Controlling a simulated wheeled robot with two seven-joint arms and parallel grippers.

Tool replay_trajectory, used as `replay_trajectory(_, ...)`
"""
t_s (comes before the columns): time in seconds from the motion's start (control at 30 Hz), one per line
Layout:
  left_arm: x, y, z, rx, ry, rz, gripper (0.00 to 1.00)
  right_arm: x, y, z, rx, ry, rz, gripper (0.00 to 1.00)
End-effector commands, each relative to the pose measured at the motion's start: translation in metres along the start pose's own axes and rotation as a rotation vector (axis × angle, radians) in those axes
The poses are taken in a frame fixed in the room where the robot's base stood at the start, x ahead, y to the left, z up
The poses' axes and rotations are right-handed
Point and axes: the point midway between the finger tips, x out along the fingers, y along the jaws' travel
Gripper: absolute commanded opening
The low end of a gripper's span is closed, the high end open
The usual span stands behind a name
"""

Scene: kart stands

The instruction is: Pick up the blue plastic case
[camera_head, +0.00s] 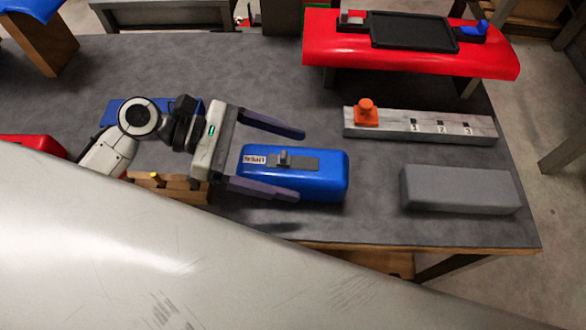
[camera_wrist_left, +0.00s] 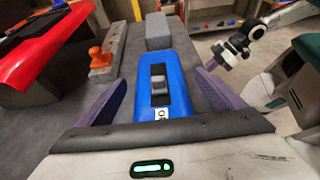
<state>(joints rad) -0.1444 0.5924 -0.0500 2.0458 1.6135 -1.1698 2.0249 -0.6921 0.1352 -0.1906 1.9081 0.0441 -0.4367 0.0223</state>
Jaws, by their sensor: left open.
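The blue plastic case (camera_head: 325,180) lies on the grey table top, with a dark strip, a small grey handle and a white label on its upper face. My left gripper (camera_head: 302,166) is open, with its two purple-grey fingers on either side of the case's left part. In the left wrist view the case (camera_wrist_left: 180,105) lies between the spread fingers (camera_wrist_left: 166,98), its far end reaching past them. I cannot tell whether a finger touches it. My right gripper does not show clearly in the head view.
A grey block (camera_head: 460,190) lies right of the case. Behind it is a numbered grey rail (camera_head: 480,130) with an orange knob (camera_head: 366,112). A red stand (camera_head: 410,65) with a black tray is at the back. A large pale surface covers the lower left.

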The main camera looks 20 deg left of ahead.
Motion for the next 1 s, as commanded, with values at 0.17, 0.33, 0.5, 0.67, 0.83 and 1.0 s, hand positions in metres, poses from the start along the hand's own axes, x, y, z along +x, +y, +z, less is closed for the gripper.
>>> replay_trajectory(0.17, 0.016, 0.001, 0.000, 0.001, 0.000, 0.001, 0.88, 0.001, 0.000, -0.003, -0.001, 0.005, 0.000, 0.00)
replay_trajectory(0.33, 0.017, 0.001, 0.000, 0.001, 0.001, 0.002, 0.88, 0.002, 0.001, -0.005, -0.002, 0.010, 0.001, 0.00)
replay_trajectory(0.5, 0.017, 0.000, 0.000, 0.001, 0.001, 0.001, 0.68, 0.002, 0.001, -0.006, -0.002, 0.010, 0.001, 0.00)
replay_trajectory(0.67, 0.017, 0.000, 0.000, 0.001, 0.001, 0.001, 0.41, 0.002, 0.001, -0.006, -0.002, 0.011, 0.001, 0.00)
replay_trajectory(0.83, 0.017, 0.001, 0.001, 0.001, 0.000, 0.002, 0.35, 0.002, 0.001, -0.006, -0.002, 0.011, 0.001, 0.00)
replay_trajectory(1.0, 0.014, 0.001, 0.007, 0.003, 0.000, 0.002, 0.35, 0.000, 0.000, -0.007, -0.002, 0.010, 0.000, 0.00)
